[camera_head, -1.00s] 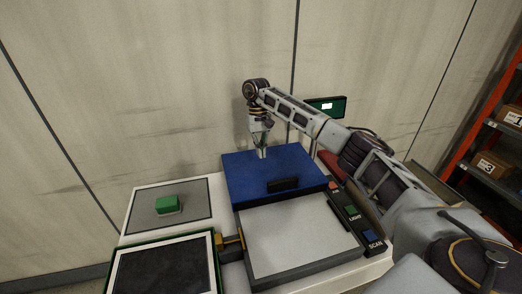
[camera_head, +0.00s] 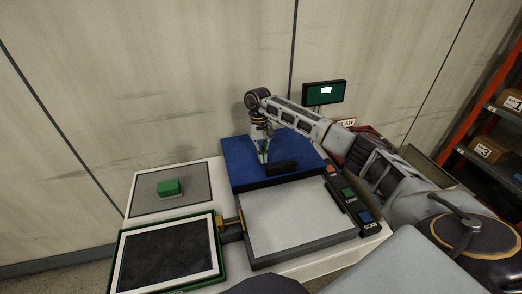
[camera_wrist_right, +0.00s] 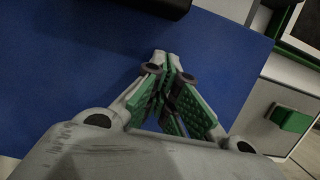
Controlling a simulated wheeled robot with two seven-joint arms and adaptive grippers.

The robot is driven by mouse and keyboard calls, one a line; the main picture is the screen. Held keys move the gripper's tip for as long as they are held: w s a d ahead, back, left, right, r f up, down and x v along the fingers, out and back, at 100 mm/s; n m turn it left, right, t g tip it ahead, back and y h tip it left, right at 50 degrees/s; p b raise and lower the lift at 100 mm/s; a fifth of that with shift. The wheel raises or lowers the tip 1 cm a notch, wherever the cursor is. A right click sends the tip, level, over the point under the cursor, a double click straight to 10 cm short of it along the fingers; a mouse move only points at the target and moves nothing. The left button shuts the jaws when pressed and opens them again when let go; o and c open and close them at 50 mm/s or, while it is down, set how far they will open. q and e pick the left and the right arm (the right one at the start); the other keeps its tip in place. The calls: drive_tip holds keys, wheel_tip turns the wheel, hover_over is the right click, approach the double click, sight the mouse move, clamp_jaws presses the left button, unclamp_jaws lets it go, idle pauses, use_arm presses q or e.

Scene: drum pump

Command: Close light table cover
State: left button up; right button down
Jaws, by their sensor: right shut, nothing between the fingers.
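The light table (camera_head: 296,219) has a pale grey top in a dark frame, and its surface is bare. The blue cover (camera_head: 237,169) lies open behind it, with a black handle (camera_head: 281,168) near its front edge. My right gripper (camera_head: 264,158) points down over the cover, just left of the handle. In the right wrist view its fingers (camera_wrist_right: 168,62) are closed together with nothing between them, above the blue surface. The handle (camera_wrist_right: 150,3) shows at the top edge there. I cannot tell whether the fingertips touch the cover. My left gripper is out of view.
A green block (camera_head: 169,188) sits on a grey mat at the left. A green-framed dark tray (camera_head: 168,258) is at front left. Red, green and blue buttons (camera_head: 349,195) line the table's right side. A small screen (camera_head: 325,92) stands behind, and shelves with boxes are far right.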

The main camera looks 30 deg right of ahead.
drive_tip(key=shift+s+a+r+p, duration=0.1)
drive_tip(key=shift+s+p, duration=0.05)
drive_tip(key=shift+s, duration=0.3)
drive_tip(key=shift+s+a+p, duration=0.1)
drive_tip(key=shift+s+p, duration=0.05)
drive_tip(key=shift+s, duration=0.3)
drive_tip(key=shift+s+a, duration=0.15)
drive_tip(key=shift+s, duration=0.35)
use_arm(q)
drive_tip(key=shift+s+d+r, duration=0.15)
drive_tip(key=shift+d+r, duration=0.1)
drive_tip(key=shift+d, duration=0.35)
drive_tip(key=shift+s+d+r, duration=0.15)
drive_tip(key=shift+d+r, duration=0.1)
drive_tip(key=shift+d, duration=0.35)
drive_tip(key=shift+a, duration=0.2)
